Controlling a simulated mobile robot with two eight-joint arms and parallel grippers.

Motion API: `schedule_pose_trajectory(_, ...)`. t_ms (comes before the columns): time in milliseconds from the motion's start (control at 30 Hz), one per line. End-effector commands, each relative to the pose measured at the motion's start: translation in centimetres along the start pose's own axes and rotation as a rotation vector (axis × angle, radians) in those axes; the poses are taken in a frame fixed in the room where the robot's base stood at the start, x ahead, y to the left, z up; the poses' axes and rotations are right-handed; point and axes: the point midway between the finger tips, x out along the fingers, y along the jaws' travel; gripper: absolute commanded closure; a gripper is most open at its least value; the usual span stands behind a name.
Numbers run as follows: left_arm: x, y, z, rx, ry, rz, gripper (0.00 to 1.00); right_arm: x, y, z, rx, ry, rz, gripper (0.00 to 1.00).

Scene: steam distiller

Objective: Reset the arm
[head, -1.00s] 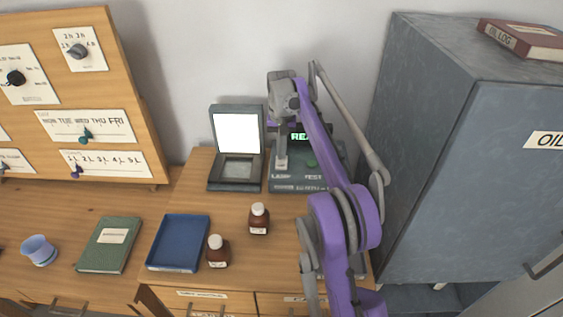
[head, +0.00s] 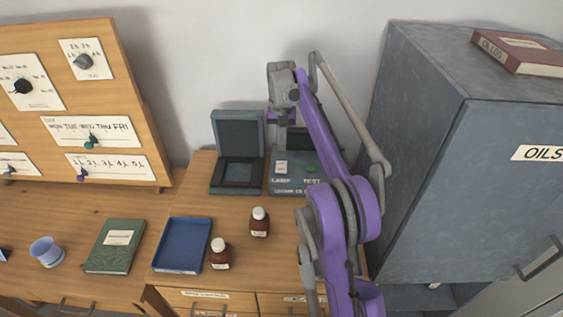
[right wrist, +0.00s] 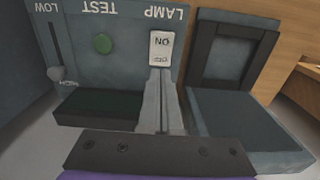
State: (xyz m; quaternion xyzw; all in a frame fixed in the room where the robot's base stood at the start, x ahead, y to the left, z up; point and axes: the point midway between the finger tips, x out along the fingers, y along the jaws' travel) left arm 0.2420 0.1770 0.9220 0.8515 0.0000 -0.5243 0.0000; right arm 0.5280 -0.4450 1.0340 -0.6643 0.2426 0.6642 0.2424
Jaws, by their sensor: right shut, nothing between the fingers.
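My right arm reaches up over the table in the head view. Its gripper (head: 282,138) is above the lamp test unit (head: 290,186), partly hidden by my arm. In the right wrist view the gripper (right wrist: 160,72) is shut and empty, its tips at or just in front of the OFF end of the white ON/OFF switch (right wrist: 161,47). I cannot tell whether they touch. The unit also has a green button (right wrist: 103,43) and a slider (right wrist: 62,72). The lamp box (head: 238,135) beside it stands open, its panel dark. My left gripper is not in view.
Two brown bottles (head: 260,222) (head: 219,254) stand in front, by a blue tray (head: 183,245). A green book (head: 115,246) and a blue cup (head: 46,252) are farther left. A tall grey oils cabinet (head: 470,180) closes off the right side.

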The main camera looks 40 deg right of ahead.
Motion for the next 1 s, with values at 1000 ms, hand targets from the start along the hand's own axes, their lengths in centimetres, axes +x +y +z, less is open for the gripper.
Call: schedule_pose_trajectory(1000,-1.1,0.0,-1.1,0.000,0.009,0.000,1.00,-3.0,-2.6,4.2,-0.090,0.053,-0.014,1.00)
